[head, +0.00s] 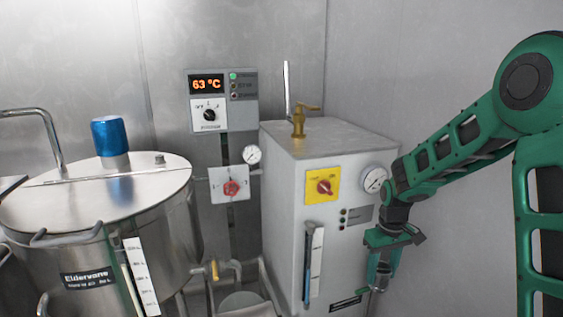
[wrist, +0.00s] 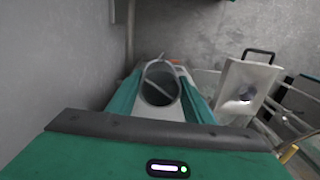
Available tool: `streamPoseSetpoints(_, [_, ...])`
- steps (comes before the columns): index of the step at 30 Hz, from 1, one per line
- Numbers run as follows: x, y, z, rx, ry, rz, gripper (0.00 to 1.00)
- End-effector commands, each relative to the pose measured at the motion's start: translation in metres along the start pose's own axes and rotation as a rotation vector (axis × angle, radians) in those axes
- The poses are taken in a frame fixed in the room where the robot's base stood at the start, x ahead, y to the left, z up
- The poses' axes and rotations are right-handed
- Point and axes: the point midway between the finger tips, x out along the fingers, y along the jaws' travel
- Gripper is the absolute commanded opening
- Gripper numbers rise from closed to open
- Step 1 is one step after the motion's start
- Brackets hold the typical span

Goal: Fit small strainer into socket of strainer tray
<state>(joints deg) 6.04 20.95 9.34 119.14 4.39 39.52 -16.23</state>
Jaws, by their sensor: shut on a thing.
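My gripper (wrist: 160,75) shows in the wrist view with its two green fingers on either side of a round, dark-mouthed metal piece, which looks like the small strainer (wrist: 160,101). It is shut on this piece. In the head view my gripper (head: 376,288) points down beside the right side of the grey cabinet, and what it holds is too small to make out there. A pale panel with a dark round hole (wrist: 233,78), perhaps the strainer tray, stands to the right in the wrist view, apart from the held piece. I cannot tell the socket for certain.
The grey cabinet (head: 283,205) with a yellow switch and gauge stands left of my gripper. A large steel vat (head: 85,215) with a blue cap is farther left. Metal rails (wrist: 290,120) lie at the right of the wrist view. Bare wall is close behind.

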Motion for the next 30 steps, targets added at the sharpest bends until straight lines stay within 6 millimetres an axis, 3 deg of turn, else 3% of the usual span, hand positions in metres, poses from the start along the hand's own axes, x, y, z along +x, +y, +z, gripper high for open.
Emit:
streamPoseSetpoints(1, [0.020, 0.001, 0.001, 0.046, -0.006, -0.002, 0.19])
streamPoseSetpoints(4, [0.049, 0.005, 0.000, 0.131, -0.005, -0.002, 0.19])
streamPoseSetpoints(11, [0.099, 0.011, -0.002, 0.277, -0.002, -0.001, 0.19])
streamPoseSetpoints(30, [0.097, 0.011, -0.003, 0.279, 0.003, 0.000, 0.19])
